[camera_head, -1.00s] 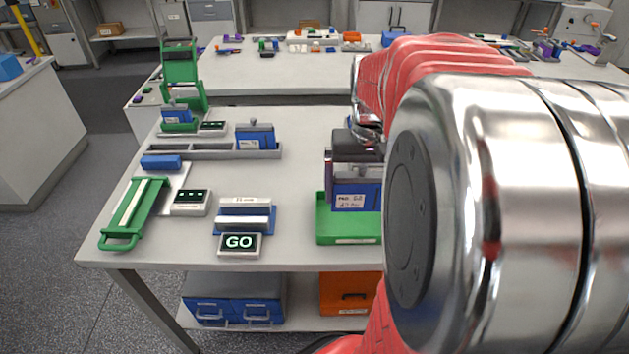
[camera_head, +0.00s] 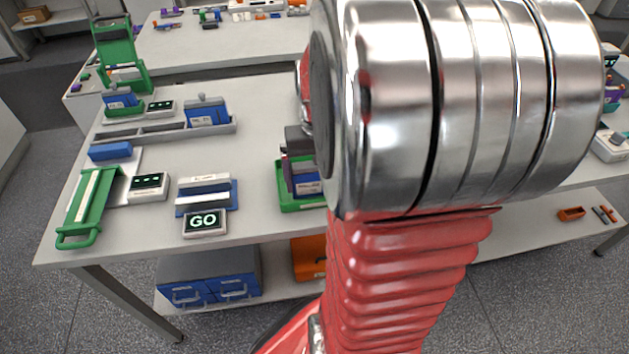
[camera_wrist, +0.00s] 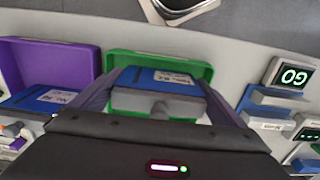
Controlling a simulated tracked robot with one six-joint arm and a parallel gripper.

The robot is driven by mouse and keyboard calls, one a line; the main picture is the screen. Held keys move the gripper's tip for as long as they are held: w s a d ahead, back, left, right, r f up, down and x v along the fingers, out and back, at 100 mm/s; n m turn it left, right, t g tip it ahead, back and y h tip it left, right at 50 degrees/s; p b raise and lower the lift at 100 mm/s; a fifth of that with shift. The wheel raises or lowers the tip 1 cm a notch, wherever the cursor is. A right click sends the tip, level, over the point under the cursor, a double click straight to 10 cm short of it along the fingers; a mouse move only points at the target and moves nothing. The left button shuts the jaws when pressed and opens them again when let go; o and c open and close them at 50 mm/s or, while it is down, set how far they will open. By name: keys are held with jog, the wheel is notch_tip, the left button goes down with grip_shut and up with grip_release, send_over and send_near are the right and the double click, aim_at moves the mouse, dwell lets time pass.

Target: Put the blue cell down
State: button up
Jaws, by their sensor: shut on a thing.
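My gripper (camera_head: 296,160) is shut on a blue cell (camera_head: 308,184) with a white label, at the green tray (camera_head: 290,206) on the table's front part. In the wrist view my gripper (camera_wrist: 160,102) has one finger on each side of the held blue cell (camera_wrist: 150,79), whose grey top faces the camera. The green tray's wall (camera_wrist: 197,68) shows behind it. The cell looks upright and within the tray's outline. I cannot tell whether it touches the tray floor. My arm hides the right part of the cell and tray in the head view.
A purple tray (camera_wrist: 78,56) with another blue cell (camera_wrist: 48,97) stands beside the green tray.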

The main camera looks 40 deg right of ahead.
jog(key=shift+f, duration=0.65)
jog(key=shift+f, duration=0.1)
jog(key=o, duration=1.3)
notch_tip(320, 180, up, 12)
jog(key=shift+r, duration=0.1)
